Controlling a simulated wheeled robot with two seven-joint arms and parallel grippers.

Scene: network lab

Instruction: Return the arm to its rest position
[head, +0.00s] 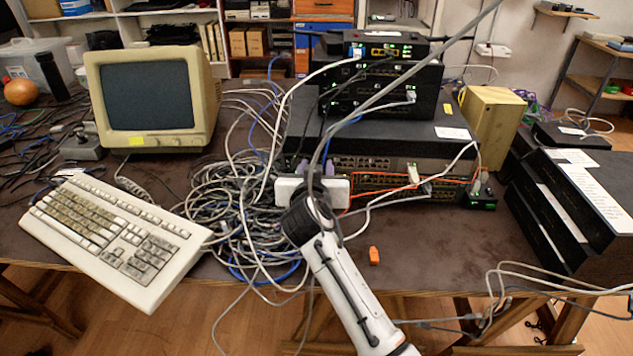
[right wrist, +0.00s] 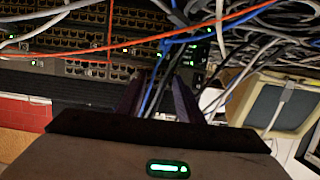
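My right arm (head: 345,290) comes up from the bottom of the head view, reaching over the table toward the network gear. My right gripper (head: 315,168) has a white body and dark purple fingers, close in front of the stacked switches. In the right wrist view its fingers (right wrist: 158,98) stand apart, with blue and black cables showing in the gap. I see nothing clamped between them. Loose cables cross in front of the arm in the head view; whether they touch it I cannot tell. My left gripper is out of view.
Stacked switches (head: 385,165) stand behind the gripper, also in the wrist view (right wrist: 80,60). A cable tangle (head: 225,205) lies left of the arm, with a keyboard (head: 120,235) and monitor (head: 150,98) beyond. A small orange piece (head: 374,256) lies right of the arm. Black boxes (head: 570,210) stand far right.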

